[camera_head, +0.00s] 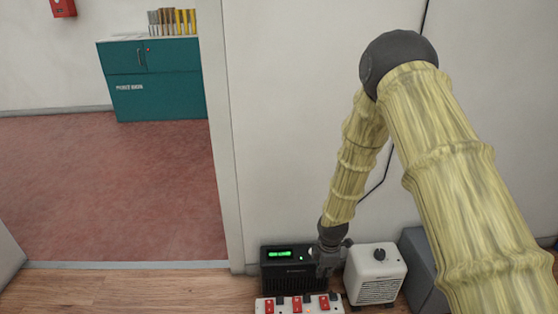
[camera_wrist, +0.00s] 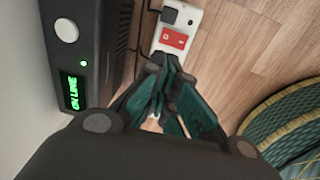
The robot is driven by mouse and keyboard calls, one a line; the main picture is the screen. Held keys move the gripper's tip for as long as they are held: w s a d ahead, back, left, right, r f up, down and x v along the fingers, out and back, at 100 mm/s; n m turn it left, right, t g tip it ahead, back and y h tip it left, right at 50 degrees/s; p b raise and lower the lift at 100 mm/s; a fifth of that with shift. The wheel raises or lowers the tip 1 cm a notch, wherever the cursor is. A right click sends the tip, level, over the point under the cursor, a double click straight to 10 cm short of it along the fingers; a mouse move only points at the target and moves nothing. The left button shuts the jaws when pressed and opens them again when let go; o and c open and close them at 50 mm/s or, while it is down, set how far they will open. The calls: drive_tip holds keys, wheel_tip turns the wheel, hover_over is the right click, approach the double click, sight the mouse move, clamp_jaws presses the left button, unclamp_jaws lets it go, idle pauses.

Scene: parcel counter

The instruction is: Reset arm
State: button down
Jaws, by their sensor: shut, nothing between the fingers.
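My arm, in a ribbed yellow sleeve, reaches down in the head view. My gripper (camera_head: 326,268) hangs low between a black box and a white appliance, just above and behind a power strip. In the wrist view my gripper (camera_wrist: 160,66) has its dark green fingers drawn together, with nothing held. The fingertips cover part of the white power strip (camera_wrist: 190,12). Whether they touch anything is hard to tell.
The black box (camera_head: 279,275) shows a lit green display, reading ON LINE in the wrist view (camera_wrist: 71,93). The power strip (camera_head: 264,306) has red switches. The white appliance (camera_head: 376,286) and a grey box (camera_head: 422,268) stand right. A teal cabinet (camera_head: 160,90) stands beyond the doorway.

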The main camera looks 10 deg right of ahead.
drive_tip(key=s+f+m, duration=0.5)
drive_tip(key=s+f, duration=0.3)
drive_tip(key=s, duration=0.4)
drive_tip(key=s+f+m, duration=0.3)
drive_tip(key=s+m, duration=1)
drive_tip(key=s, duration=1.4)
wheel_tip(320, 180, up, 38)
drive_tip(key=p, duration=3.7)
drive_tip(key=shift+w+d+g+p, duration=0.2)
drive_tip(key=shift+w+g+p, duration=0.15)
drive_tip(key=shift+g, duration=0.05)
drive_tip(key=shift+f, duration=0.1)
